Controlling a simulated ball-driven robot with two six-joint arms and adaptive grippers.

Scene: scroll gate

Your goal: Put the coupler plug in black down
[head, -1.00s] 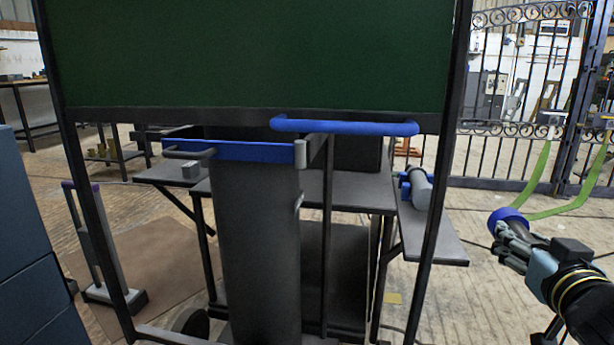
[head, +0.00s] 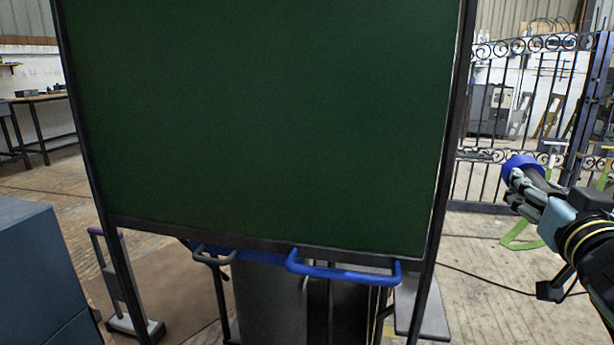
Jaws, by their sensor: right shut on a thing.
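My right gripper (head: 522,182) is at the right of the head view, shut on a coupler plug (head: 521,163). The plug shows a blue round end and a dark part behind it; the fingers cover much of the rest. It is held up in the air, in front of the iron gate and apart from any surface. My left gripper is not in view.
A large green panel (head: 260,120) in a dark frame fills the middle. A blue handle (head: 345,272) and a grey handle (head: 212,257) show at its lower edge. A narrow shelf (head: 432,310) shows partly at lower right. A blue-grey cabinet (head: 40,270) stands left; an iron gate (head: 480,180) stands behind right.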

